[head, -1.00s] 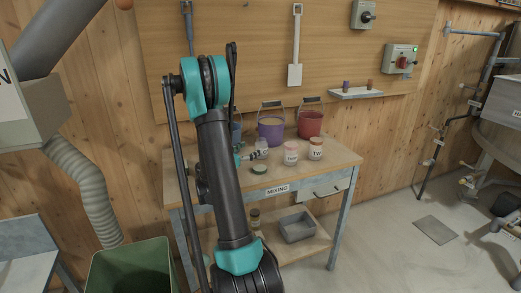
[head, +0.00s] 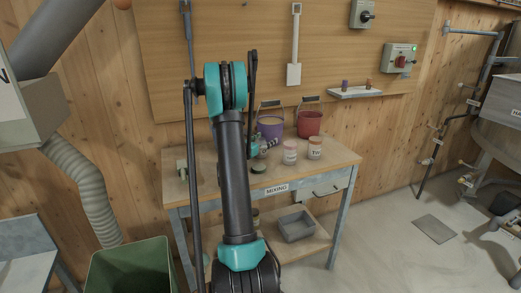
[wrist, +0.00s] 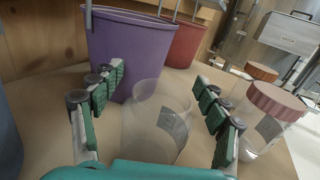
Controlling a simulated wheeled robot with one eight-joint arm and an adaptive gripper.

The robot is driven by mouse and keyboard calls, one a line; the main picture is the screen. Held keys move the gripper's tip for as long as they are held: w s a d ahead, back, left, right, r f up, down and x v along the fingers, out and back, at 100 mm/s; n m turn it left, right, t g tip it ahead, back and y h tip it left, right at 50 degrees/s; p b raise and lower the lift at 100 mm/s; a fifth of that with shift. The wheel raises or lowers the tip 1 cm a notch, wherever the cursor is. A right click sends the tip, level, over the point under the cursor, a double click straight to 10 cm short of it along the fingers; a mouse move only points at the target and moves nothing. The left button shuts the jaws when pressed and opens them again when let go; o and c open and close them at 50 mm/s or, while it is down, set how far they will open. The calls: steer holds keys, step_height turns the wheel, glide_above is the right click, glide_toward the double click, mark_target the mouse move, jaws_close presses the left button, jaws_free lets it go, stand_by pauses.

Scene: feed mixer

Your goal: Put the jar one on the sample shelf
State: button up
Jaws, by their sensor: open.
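The left jar (head: 290,152) has a label too small to read; the right jar (head: 315,147) has a label starting with T. In the wrist view, a pink-lidded jar (wrist: 272,118) stands right of my gripper (wrist: 158,82), outside the fingers. My gripper is open, its green-padded fingers on either side of a clear, empty-looking container (wrist: 157,122); I cannot tell if they touch it. In the head view my gripper (head: 262,146) is left of the jars. A small white wall shelf (head: 355,93) holds two small items.
A purple bucket (wrist: 140,45) and a red bucket (wrist: 185,43) stand close behind my gripper. A grey bin (head: 295,226) sits on the lower shelf.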

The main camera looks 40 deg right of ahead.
steer(key=shift+d, duration=0.1)
steer(key=shift+c, duration=0.5)
steer(key=c, duration=1.3)
steer(key=shift+c, duration=1)
steer(key=shift+r, duration=0.2)
